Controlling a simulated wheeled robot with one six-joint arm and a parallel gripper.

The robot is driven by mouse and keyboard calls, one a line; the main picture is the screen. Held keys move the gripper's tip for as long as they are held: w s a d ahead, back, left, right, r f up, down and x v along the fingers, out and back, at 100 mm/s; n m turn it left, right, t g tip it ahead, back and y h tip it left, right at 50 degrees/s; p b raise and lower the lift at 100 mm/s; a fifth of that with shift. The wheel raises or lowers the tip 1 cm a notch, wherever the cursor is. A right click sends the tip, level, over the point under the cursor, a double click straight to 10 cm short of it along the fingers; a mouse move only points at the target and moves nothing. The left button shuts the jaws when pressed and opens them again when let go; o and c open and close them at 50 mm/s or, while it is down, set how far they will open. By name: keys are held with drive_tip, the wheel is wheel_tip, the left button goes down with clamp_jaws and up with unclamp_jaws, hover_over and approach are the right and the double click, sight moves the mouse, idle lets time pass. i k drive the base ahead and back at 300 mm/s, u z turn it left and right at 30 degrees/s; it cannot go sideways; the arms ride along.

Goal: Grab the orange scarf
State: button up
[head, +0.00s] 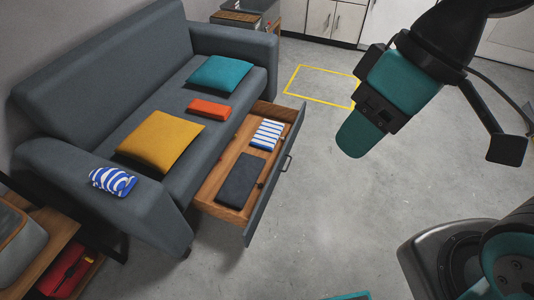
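The orange scarf (208,109) looks like a small folded bundle lying on the grey sofa seat (150,112), between the teal cushion (220,73) and the mustard cushion (160,139). It is in full view, with nothing on top of it. My arm, black and teal, comes in from the upper right over open floor. It is well to the right of the scarf and apart from it. My gripper's fingers cannot be made out clearly at the arm's end, so I cannot tell whether they are open or shut.
A drawer (223,196) stands pulled out from under the sofa front, holding a blue-and-white striped cloth (267,135) and a dark grey folded cloth (240,177). A blue-and-white patterned cloth (113,181) lies on the near armrest. Floor right of the drawer is clear, with a yellow outline (322,69).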

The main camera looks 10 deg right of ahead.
sight(204, 108)
drive_tip(key=z, duration=1.15)
drive_tip(key=i, duration=2.55)
drive_tip(key=u, duration=3.6)
drive_tip(key=i, duration=0.5)
drive_tip(key=u, duration=0.05)
